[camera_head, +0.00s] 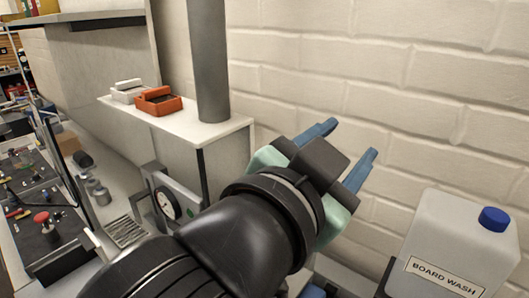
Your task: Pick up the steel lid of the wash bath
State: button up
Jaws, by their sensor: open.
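My gripper (349,141) is in the middle of the head view, with its two blue fingers spread apart and nothing between them. It is in front of the white brick wall, and my dark arm reaches up to it from the bottom edge. I cannot make out the steel lid or the wash bath. My arm and gripper hide much of the lower middle of the view.
A white jug labelled BOARD WASH (457,240) with a blue cap stands at the lower right. A white shelf (222,128) left of my gripper bears a grey pipe (208,60) and an orange box (158,101). A dial gauge (166,203) and a cluttered bench are farther left.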

jog(key=s+a+f+n+g+y+p, duration=0.2)
jog(key=s+a+f+g, duration=0.3)
jog(key=f, duration=0.4)
jog(key=s+a+f+n+g+y+p, duration=0.2)
jog(key=s+a+f, duration=0.1)
jog(key=a+f, duration=0.55)
jog(key=shift+g, duration=0.3)
jog(key=x, duration=0.3)
jog(key=p+x, duration=0.1)
jog(key=x, duration=0.2)
jog(key=s+p+x, duration=0.1)
jog(key=x, duration=0.1)
jog(key=shift+w+d+f, duration=0.25)
jog(key=shift+w+f, duration=0.05)
jog(key=shift+f, duration=0.3)
jog(key=shift+p+x, duration=0.75)
jog(key=shift+p, duration=0.1)
jog(key=p+x, duration=0.1)
jog(key=x, duration=0.3)
jog(key=shift+w+a+f+p, duration=0.15)
jog(key=shift+p, duration=0.25)
grip_shut()
